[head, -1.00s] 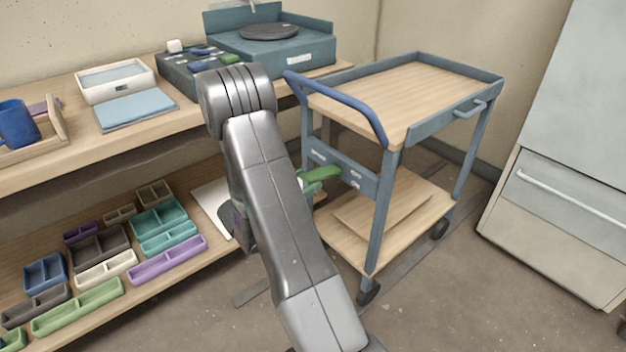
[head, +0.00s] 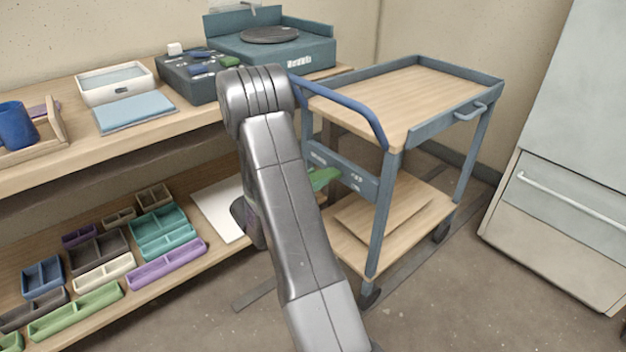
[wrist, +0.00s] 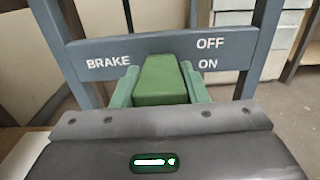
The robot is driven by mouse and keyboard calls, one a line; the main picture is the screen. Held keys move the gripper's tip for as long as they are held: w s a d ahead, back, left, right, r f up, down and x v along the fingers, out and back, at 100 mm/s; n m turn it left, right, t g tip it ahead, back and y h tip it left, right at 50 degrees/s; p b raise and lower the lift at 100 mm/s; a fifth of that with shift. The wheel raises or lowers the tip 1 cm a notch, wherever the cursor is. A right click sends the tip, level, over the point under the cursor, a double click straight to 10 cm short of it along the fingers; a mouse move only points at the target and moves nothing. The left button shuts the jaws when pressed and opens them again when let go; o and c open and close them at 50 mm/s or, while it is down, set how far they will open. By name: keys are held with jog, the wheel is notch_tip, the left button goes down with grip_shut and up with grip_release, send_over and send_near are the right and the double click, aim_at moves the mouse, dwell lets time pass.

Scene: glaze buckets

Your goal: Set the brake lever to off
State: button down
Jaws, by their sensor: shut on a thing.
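The green brake lever (wrist: 160,82) sits on the blue-grey cross panel of the cart, between the words BRAKE on the left and OFF and ON on the right. OFF is above ON. My gripper (wrist: 160,92) is shut on the lever, with a pale green finger on each side of it. Seen end-on, the lever's angle is hard to judge, and I cannot tell which word it lines up with.
The cart (head: 385,215) has a wooden top, a blue handle (head: 345,108) and a lower shelf. A bench with trays (head: 115,83) stands at left, with several small bins below. A pale cabinet (head: 560,190) is at right. Open floor lies in front.

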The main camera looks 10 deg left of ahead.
aim_at(322, 174)
jog(key=shift+w+d+r+g+y+p, duration=0.1)
jog(key=shift+r+g+y+p, duration=0.25)
jog(key=shift+r+p, duration=0.55)
jog(key=shift+w+r+g+y+p, duration=0.1)
jog(key=shift+r+g+y+p, duration=0.25)
jog(key=shift+p, duration=1)
jog(key=r+g+p, duration=0.1)
jog(key=p, duration=0.1)
jog(key=r+g+y+p, duration=0.1)
jog(key=p, duration=0.2)
jog(key=w+d+g+y+p, duration=0.1)
jog(key=p, duration=0.1)
jog(key=shift+r+g, duration=0.3)
jog(key=shift+r, duration=0.1)
jog(key=w+d+r+g+y+p, duration=0.1)
jog(key=p, duration=0.4)
jog(key=shift+w+r+g+y, duration=0.1)
jog(key=shift+r+g+y, duration=0.05)
jog(key=shift+g+y, duration=0.25)
jog(key=g+p, duration=0.1)
jog(key=w+y+p, duration=0.1)
jog(key=p, duration=0.1)
jog(key=shift+w+d+r+g, duration=0.1)
jog(key=shift+d+r+g, duration=0.1)
jog(key=shift+d+g, duration=0.2)
jog(key=shift+w+d+p, duration=0.35)
jog(key=shift+w+p, duration=0.25)
jog(key=shift+p, duration=0.05)
jog(key=shift+w+r, duration=0.1)
jog(key=shift+r, duration=0.05)
